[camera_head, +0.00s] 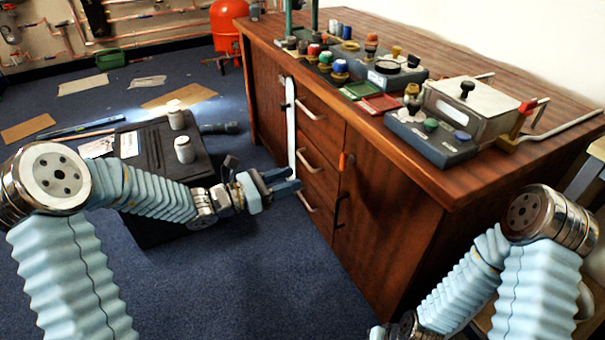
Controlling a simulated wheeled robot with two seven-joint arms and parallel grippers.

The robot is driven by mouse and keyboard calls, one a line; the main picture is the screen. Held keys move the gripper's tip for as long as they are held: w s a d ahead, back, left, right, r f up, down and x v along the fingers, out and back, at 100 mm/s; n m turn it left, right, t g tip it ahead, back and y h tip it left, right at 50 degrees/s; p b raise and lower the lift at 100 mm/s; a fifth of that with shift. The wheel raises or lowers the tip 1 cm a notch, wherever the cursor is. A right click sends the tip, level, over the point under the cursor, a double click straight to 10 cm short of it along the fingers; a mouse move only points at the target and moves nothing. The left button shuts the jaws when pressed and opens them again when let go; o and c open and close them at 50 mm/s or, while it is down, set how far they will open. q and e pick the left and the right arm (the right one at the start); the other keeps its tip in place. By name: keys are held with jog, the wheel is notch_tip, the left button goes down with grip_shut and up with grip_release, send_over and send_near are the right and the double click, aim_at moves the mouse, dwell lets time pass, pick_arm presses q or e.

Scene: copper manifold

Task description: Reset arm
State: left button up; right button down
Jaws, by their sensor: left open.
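My left arm comes in from the left in the head view. Its gripper (284,182) is open, with nothing visible between its fingers. It is in front of the drawers of a wooden cabinet (385,190), close to the drawer handles; I cannot tell whether it touches them. My right arm (470,280) is at the lower right, bent downward. Its gripper is not visible; only a small part of the wrist shows at the bottom edge.
The cabinet top holds several coloured knobs and blocks, a grey control box (430,138) and a metal case (470,110). A black case (150,150) with two white jars stands on the blue carpet behind my left arm. An orange tank (228,28) stands behind. Carpet in front is clear.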

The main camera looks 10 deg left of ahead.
pick_arm(q)
jog(key=shift+s+a, duration=0.15)
dwell(0.3)
jog(key=s+d+f+m+g+y+p, duration=0.1)
jog(key=s+d+f+m+g+y, duration=0.2)
jog(key=s+f, duration=0.35)
jog(key=s+d+f+m+g+y+p, duration=0.1)
jog(key=s+f+m+g, duration=0.2)
jog(key=s+f+g, duration=0.35)
jog(key=s+a+f+m+y+p, duration=0.3)
jog(key=s+f+m+y, duration=0.4)
jog(key=s+f+m, duration=0.4)
notch_tip(320, 180, down, 3)
jog(key=m+p, duration=0.1)
jog(key=m, duration=0.4)
jog(key=shift+s+a+f+m, duration=0.15)
jog(key=shift+s+a+m, duration=0.15)
